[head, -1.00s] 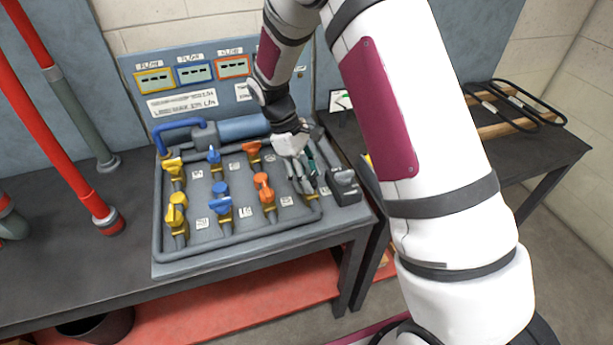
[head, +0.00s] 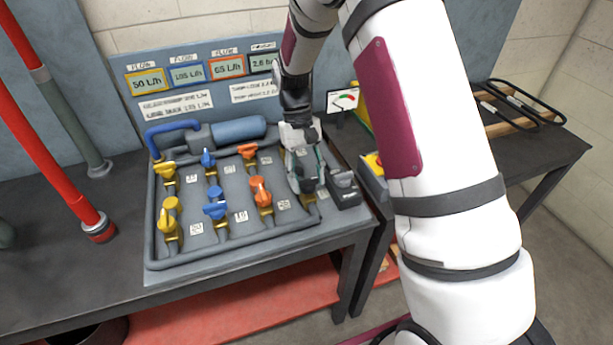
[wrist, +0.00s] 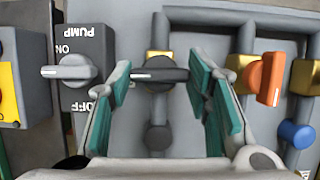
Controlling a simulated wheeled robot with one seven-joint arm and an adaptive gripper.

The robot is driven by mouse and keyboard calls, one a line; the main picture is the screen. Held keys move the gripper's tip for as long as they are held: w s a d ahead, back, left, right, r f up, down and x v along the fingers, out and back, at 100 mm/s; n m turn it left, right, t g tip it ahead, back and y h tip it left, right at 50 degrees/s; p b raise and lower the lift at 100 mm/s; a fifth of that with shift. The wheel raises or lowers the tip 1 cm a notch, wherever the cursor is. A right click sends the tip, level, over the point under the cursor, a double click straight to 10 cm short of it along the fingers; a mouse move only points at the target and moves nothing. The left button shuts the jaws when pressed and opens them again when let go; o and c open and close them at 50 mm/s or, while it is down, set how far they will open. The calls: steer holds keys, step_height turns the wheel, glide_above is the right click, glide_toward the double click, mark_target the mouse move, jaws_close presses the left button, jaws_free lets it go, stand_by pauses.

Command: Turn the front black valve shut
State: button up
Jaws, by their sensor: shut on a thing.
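The front black valve (wrist: 160,75) shows in the wrist view on a brass body over a grey pipe. Its handle lies left to right in that view, across the pipe. My gripper (wrist: 161,82) has its teal-padded fingers at the two ends of the handle and is shut on it. In the head view my gripper (head: 304,188) is low over the right column of the valve panel (head: 185,262) and hides the black valve there.
An orange valve (wrist: 265,80) sits close to the fingers. The pump switch (wrist: 70,72) is on the other side. Blue valves (head: 215,204) and yellow valves (head: 171,215) stand farther left. Displays (head: 187,75) and a gauge (head: 344,101) stand behind.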

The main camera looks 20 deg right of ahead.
stand_by(0.4)
steer(key=o, duration=1.2)
steer(key=shift+c, duration=0.2)
steer(key=v, duration=1.2)
steer(key=shift+r, duration=0.1)
